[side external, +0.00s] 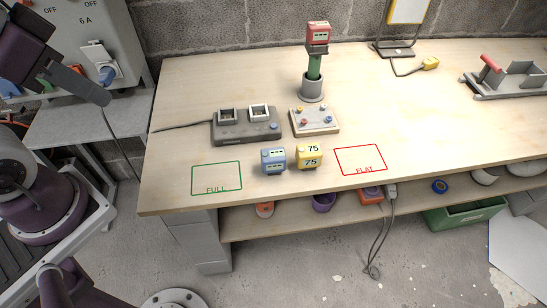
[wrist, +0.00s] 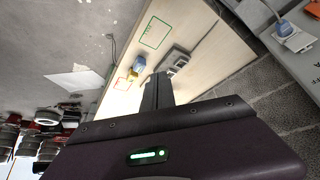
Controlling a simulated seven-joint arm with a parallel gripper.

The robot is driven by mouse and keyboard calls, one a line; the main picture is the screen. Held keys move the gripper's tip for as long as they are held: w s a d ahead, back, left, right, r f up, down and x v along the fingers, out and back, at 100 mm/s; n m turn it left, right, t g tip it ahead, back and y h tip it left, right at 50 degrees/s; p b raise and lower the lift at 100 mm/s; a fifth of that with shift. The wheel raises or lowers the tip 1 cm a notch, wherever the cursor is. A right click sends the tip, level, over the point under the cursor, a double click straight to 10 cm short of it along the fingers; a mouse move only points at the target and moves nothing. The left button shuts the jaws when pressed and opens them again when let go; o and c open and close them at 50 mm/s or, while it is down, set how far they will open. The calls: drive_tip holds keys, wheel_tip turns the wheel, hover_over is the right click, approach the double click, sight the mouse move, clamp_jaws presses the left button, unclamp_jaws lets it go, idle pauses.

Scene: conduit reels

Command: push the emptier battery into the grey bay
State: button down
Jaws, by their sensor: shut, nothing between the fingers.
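A blue battery (side external: 273,160) and a yellow battery (side external: 309,156) stand side by side near the table's front. The yellow one shows "75"; the blue one's display is too small to read. They also show small in the wrist view, blue (wrist: 139,64) and yellow (wrist: 134,73). Behind them is the dark grey charger (side external: 246,134) with two bays: the left bay (side external: 227,115) has a grey rim, the right bay (side external: 259,112) a white one. My gripper (side external: 103,97) is shut and empty, left of the table and well away from the batteries. Its fingers fill the wrist view's middle (wrist: 157,92).
A green "FULL" outline (side external: 216,178) and a red "FLAT" outline (side external: 360,160) flank the batteries, both bare. A button box (side external: 315,121) stands right of the charger, with a post carrying a red block (side external: 318,33) behind it. The table's right middle is clear.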

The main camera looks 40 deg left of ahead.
idle(0.3)
drive_tip(key=c, duration=0.7)
unclamp_jaws()
drive_tip(key=shift+c, duration=0.2)
